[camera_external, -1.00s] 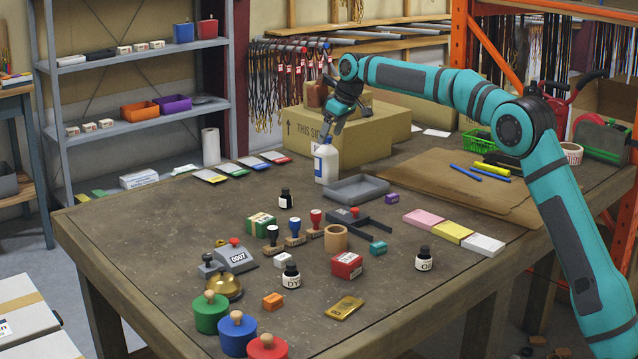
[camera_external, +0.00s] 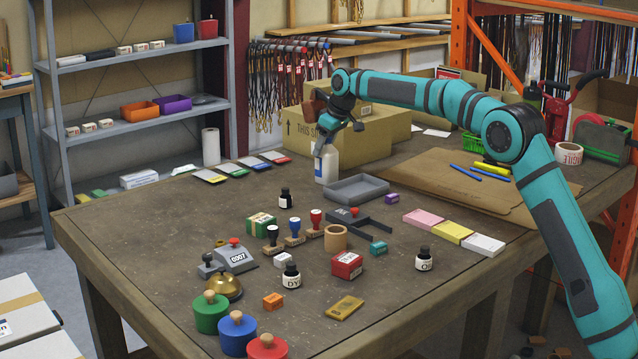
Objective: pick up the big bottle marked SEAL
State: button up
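A big white bottle (camera_external: 327,165) stands upright at the back of the workbench, in front of the cardboard box. Its label is too small and turned too far to read. My gripper (camera_external: 328,138) points down at the top of this bottle, with its fingers at the bottle's neck. The bottle's cap is hidden by the fingers. I cannot tell whether they touch the bottle or how far apart they are. Smaller dark-capped bottles stand elsewhere on the bench: one marked DY (camera_external: 292,276), one marked with an O (camera_external: 424,259), and one farther back (camera_external: 285,198).
A grey tray (camera_external: 357,190) lies just right of the big bottle. The cardboard box (camera_external: 375,140) stands close behind it. Coloured pads (camera_external: 230,169) lie to its left. Stamps, a bell (camera_external: 226,287) and small boxes crowd the front. The bench's left part is clear.

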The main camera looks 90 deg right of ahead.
jog(key=c, duration=0.3)
